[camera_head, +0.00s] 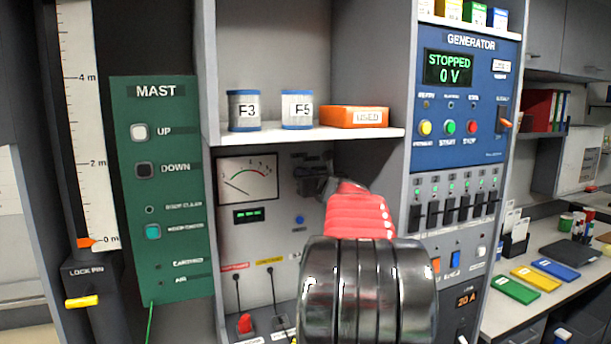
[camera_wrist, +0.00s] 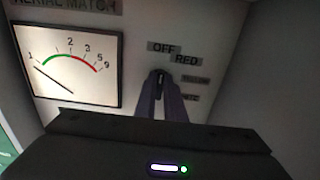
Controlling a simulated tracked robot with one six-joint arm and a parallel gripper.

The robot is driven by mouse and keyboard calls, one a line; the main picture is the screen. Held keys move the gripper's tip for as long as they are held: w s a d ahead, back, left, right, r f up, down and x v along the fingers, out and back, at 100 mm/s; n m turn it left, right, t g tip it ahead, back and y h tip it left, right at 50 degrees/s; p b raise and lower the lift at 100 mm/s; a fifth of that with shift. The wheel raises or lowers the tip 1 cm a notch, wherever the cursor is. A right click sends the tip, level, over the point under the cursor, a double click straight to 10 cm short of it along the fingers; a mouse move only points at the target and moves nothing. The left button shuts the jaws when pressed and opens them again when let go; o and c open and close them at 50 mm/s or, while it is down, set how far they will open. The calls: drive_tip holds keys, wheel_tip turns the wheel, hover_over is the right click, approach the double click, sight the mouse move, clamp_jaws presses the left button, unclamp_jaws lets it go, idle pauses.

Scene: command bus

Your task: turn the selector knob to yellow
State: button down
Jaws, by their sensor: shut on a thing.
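The selector knob (camera_wrist: 159,88) is small and dark, on the grey panel in the wrist view, with OFF and RED labels above and to its right. A YELLOW label (camera_wrist: 196,79) and another dim label lie lower on the right. A pale mark on the knob seems to point up towards OFF. My gripper (camera_wrist: 160,76) has its two purple-looking fingers on either side of the knob and is shut on it. In the head view my gripper (camera_head: 324,187) is at the panel, and my arm hides the knob.
The meter (camera_wrist: 68,62) is left of the knob; it also shows in the head view (camera_head: 248,178). A shelf (camera_head: 300,134) above my gripper holds two tins (camera_head: 244,110) and an orange box (camera_head: 353,117). The generator panel (camera_head: 465,100) stands to the right.

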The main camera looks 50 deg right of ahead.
drive_tip(key=shift+m, duration=0.3)
drive_tip(key=shift+s+d+f+m, duration=0.1)
drive_tip(key=shift+d+f+m, duration=0.1)
drive_tip(key=shift+m, duration=2.35)
drive_tip(key=shift+s+d+f+m, duration=0.1)
drive_tip(key=shift+d+f+m, duration=0.05)
drive_tip(key=shift+m, duration=2.35)
drive_tip(key=shift+s+d+f+m, duration=0.1)
drive_tip(key=shift+d+f+m, duration=0.1)
drive_tip(key=shift+m, duration=2.35)
drive_tip(key=c, duration=1.8)
unclamp_jaws()
drive_tip(key=shift+c, duration=0.2)
